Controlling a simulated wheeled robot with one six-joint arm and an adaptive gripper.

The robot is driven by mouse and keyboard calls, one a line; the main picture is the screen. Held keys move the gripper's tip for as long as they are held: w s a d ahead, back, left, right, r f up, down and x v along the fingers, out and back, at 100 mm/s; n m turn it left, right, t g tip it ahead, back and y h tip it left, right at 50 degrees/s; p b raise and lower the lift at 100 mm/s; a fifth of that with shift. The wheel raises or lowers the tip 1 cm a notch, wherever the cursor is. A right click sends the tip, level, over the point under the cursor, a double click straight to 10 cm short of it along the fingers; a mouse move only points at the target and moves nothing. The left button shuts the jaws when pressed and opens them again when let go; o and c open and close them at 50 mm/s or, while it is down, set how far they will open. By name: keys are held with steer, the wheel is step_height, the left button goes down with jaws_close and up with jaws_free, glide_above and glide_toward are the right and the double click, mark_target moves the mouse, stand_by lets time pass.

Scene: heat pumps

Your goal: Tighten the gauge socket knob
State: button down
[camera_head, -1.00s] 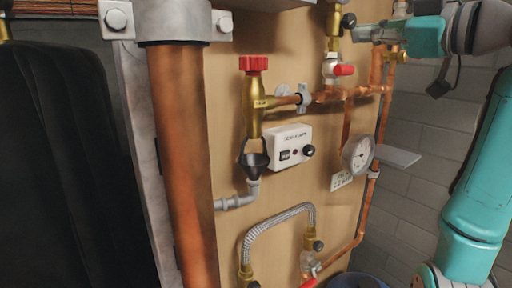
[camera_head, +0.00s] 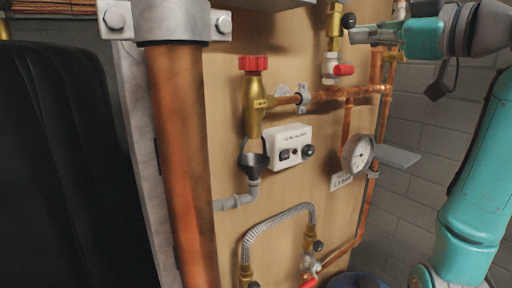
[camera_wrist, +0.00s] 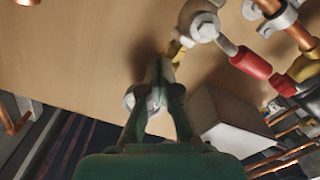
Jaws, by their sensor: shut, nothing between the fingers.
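A black knob (camera_head: 348,20) sits on the brass fitting (camera_head: 333,28) at the top of the wooden panel in the head view. I cannot tell for sure that it is the gauge socket knob. My gripper (camera_head: 356,36) is shut and empty, with its tips just below and beside this knob; I cannot tell if they touch it. In the wrist view, my closed fingers (camera_wrist: 160,76) point at the panel near a brass part (camera_wrist: 176,48), and they partly hide a pale round part (camera_wrist: 130,99). The round dial gauge (camera_head: 358,155) hangs lower on the right.
A red-handled valve (camera_head: 343,70) sits just below my gripper. Copper pipes (camera_head: 346,92) run across the panel (camera_head: 270,215). A red-capped brass valve (camera_head: 254,95) and a white control box (camera_head: 287,147) are farther left. A thick copper pipe (camera_head: 182,170) stands in front at left.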

steer(key=shift+s+a+f, duration=0.1)
steer(key=shift+s+a, duration=0.1)
steer(key=shift+a, duration=0.05)
steer(key=shift+f, duration=0.2)
steer(key=v, duration=0.6)
steer(key=shift+f, duration=0.25)
steer(key=shift+w+d, duration=0.1)
steer(key=shift+d, duration=0.05)
